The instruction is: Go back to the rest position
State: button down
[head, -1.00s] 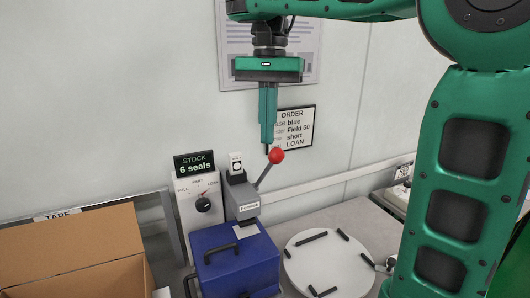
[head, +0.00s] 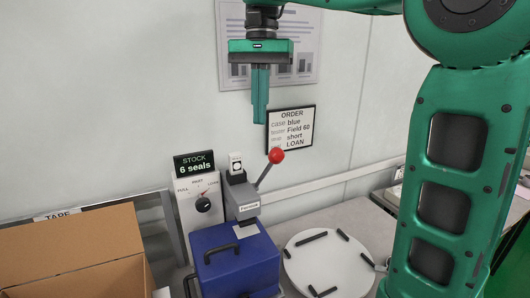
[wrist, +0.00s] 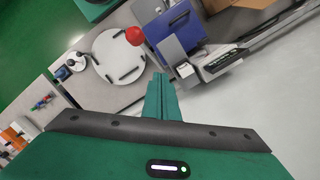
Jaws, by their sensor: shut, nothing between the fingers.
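My gripper (head: 260,122) is shut and empty, pointing down in front of the wall, above the lever press (head: 241,196) and apart from everything. Its closed green fingers also show in the wrist view (wrist: 160,78). The press has a red ball (head: 276,155) on its lever. The blue case (head: 235,268) stands below it with a black handle on top. The order sign (head: 291,129) on the wall reads blue, Field 60, short, LOAN.
A round white turntable (head: 340,275) with several black bars lies right of the case. An open cardboard box (head: 75,240) stands at the left. A dial panel (head: 203,200) and a stock sign (head: 194,164) reading 6 seals stand behind. The air around my gripper is free.

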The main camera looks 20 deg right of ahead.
dwell(0.7)
jog(key=s+d+f+h, duration=0.1)
jog(key=s+d+f, duration=0.55)
jog(key=d, duration=0.25)
jog(key=s+d+f+n, duration=0.1)
jog(key=s+d+f, duration=0.2)
jog(key=s+f, duration=0.6)
jog(key=s+d+f+t, duration=0.1)
jog(key=s+d+f, duration=0.3)
jog(key=s+f, duration=0.5)
jog(key=shift+s+f+n, duration=0.3)
jog(key=shift+f+n, duration=0.1)
jog(key=shift+f, duration=0.4)
